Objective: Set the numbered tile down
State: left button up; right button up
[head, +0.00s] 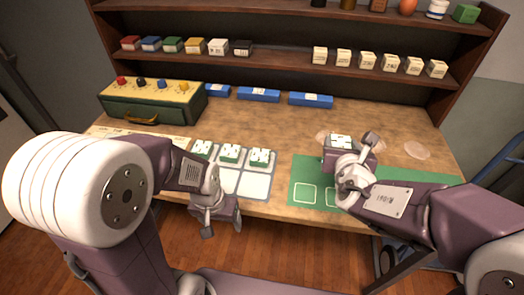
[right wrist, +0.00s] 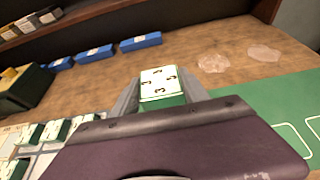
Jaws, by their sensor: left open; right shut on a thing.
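The numbered tile (right wrist: 160,83) is white on top with dark digits and has a green lower part. The mat has white outlined squares, partly hidden by my right arm. My left gripper (head: 222,222) is open and empty at the table's front edge, below a grey-white tray (head: 256,186) with several similar tiles (head: 229,153) in its back row.
Blue blocks (head: 258,94) lie along the back of the wooden table. A green box with coloured knobs (head: 152,101) stands at the back left. Shelves (head: 285,53) behind hold small boxes. Two clear round discs (head: 417,150) lie on bare wood at the right and near the tile.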

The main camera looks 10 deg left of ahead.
send_over(302, 155)
notch_tip(302, 155, down, 7)
jog(key=shift+r, duration=0.1)
jog(key=shift+f+b, duration=0.4)
jog(key=shift+f, duration=1.65)
jog(key=shift+f+b, duration=0.2)
jog(key=shift+b, duration=0.1)
jog(key=o, duration=1.5)
jog(key=shift+r, duration=0.1)
